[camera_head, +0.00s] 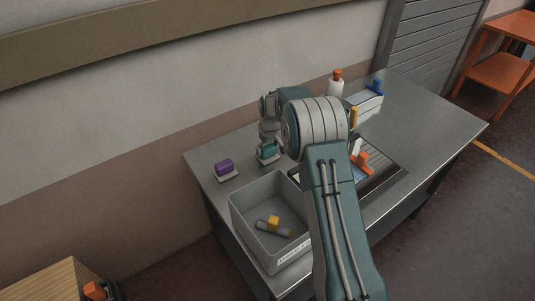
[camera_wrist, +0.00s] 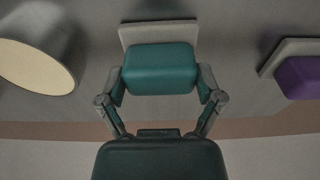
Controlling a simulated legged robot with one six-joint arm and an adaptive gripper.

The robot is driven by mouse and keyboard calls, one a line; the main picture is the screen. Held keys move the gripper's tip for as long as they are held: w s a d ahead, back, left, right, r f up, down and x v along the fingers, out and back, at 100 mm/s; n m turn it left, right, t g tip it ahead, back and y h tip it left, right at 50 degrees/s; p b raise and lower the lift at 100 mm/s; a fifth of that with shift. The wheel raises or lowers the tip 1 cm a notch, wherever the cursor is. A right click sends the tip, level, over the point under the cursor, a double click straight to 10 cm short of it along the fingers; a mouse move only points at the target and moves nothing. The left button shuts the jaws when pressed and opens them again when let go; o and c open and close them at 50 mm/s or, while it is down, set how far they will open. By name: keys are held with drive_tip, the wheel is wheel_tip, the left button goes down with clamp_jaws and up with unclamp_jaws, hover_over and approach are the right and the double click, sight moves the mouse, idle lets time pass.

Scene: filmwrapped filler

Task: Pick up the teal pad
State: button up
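The teal pad (camera_wrist: 160,68) is a rounded block on a pale grey base plate (camera_wrist: 158,33). In the wrist view it sits centred between the two fingers of my gripper (camera_wrist: 160,84), one at each side. The fingers are very close to its sides; I cannot tell whether they press on it. In the head view the teal pad (camera_head: 266,151) shows below my gripper (camera_head: 267,138), near the back edge of the table, with its base (camera_head: 268,160) beneath. My arm hides part of the table to its right.
A purple pad (camera_head: 223,166) on its own plate stands left of the teal one. A grey bin (camera_head: 243,222) with a yellow block and a cylinder stands in front. A white bottle (camera_head: 336,88) with an orange cap stands behind my arm. The table's right end (camera_head: 432,115) is clear.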

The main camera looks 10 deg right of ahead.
sight(267, 146)
idle(0.3)
drive_tip(key=shift+r, duration=0.35)
wheel_tip(267, 146, up, 2)
drive_tip(key=shift+r, duration=0.25)
drive_tip(key=s+d+r, duration=0.2)
drive_tip(key=s+r, duration=0.3)
drive_tip(key=s, duration=0.1)
drive_tip(key=s+d+r, duration=0.3)
drive_tip(key=s+r, duration=0.1)
drive_tip(key=s, duration=0.2)
drive_tip(key=shift+s+d+r, duration=0.35)
drive_tip(key=shift+s+r, duration=0.05)
drive_tip(key=o, duration=0.6)
drive_tip(key=c, duration=0.4)
drive_tip(key=shift+r, duration=0.1)
drive_tip(key=shift+c, duration=0.2)
